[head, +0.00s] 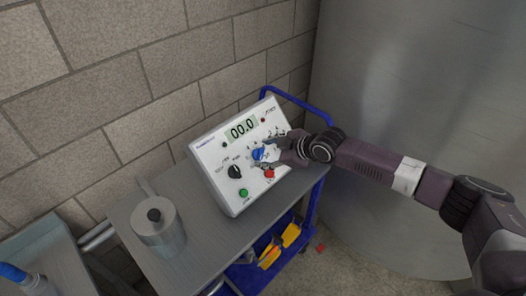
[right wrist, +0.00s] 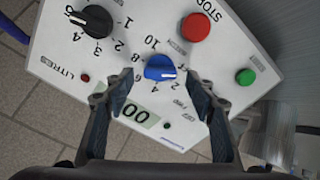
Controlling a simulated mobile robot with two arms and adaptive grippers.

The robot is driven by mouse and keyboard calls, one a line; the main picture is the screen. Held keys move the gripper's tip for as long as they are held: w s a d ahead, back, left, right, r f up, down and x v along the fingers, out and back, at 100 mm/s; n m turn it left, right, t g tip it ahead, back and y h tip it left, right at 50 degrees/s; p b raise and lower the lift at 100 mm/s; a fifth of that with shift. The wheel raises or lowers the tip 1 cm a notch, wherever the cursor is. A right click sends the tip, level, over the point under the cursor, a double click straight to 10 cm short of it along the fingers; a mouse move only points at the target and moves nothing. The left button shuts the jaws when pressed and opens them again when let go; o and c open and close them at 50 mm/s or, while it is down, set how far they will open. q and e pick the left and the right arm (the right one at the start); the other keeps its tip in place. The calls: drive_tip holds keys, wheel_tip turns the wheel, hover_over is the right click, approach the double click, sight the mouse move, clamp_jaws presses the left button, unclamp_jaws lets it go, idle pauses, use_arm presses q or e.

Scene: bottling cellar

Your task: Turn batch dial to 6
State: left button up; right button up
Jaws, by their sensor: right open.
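A white control box (head: 224,170) with a display reading 00.0 stands on a grey cart top. Its blue dial (head: 258,154) has numbers around it and shows near the middle of the right wrist view (right wrist: 159,67). My left gripper is not in view.
A red button (head: 269,173) and a green button (head: 243,193) sit on the panel near the dials. A metal canister (head: 160,232) stands left of the box. A brick wall is behind.

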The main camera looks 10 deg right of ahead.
drive_tip(key=shift+x, duration=0.8)
drive_tip(key=c, duration=1.2)
drive_tip(key=shift+o, duration=0.2)
